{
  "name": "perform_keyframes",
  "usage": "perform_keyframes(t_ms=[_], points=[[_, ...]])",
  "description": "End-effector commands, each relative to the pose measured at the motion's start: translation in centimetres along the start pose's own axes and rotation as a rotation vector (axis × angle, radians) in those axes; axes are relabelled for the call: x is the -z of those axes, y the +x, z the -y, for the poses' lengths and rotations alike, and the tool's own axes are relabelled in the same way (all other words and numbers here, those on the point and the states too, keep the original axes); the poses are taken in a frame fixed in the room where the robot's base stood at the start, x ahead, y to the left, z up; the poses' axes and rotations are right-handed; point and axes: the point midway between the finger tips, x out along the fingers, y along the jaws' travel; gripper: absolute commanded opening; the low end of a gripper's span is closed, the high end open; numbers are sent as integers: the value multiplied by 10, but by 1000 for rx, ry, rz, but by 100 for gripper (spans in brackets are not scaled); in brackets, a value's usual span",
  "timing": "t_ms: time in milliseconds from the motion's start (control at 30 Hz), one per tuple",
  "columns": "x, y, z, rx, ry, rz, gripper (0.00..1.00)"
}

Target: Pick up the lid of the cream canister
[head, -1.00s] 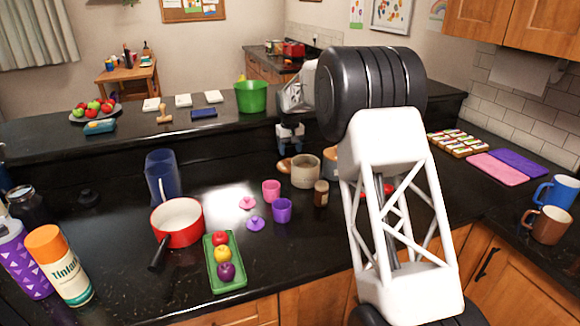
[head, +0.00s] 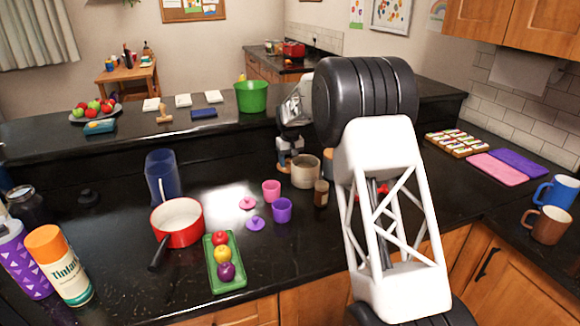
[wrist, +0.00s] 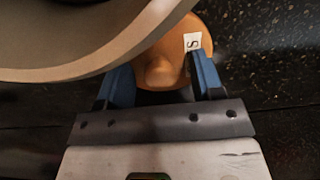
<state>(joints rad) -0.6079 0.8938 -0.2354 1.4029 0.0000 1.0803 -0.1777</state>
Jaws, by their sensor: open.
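The cream canister (head: 305,173) stands open on the black counter, left of my arm; its rim (wrist: 60,72) fills the upper left of the wrist view. The lid (wrist: 178,32) is orange-brown with a round knob (wrist: 160,72) and a small white label marked "S". It lies on the counter beside the canister, and only a sliver shows in the head view. My gripper (head: 290,156) is over the lid, close to the canister's left side. Its blue fingers (wrist: 163,78) are open, one on each side of the knob. Whether they touch it I cannot tell.
A brown jar (head: 321,193) stands in front of the canister, with pink (head: 271,190) and purple (head: 282,209) cups to its left. A raised ledge (head: 230,135) runs behind. Open counter lies left of the lid.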

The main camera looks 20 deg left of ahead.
Motion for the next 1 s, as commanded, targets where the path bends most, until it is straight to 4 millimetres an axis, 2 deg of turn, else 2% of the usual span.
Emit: perform_keyframes(t_ms=[233, 500, 600, 1000], points=[[0, 0, 0, 0, 0, 0, 59], [0, 0, 0, 0, 0, 0, 18], [0, 0, 0, 0, 0, 0, 7], [0, -8, 0, 0, 0, -1, 7]])
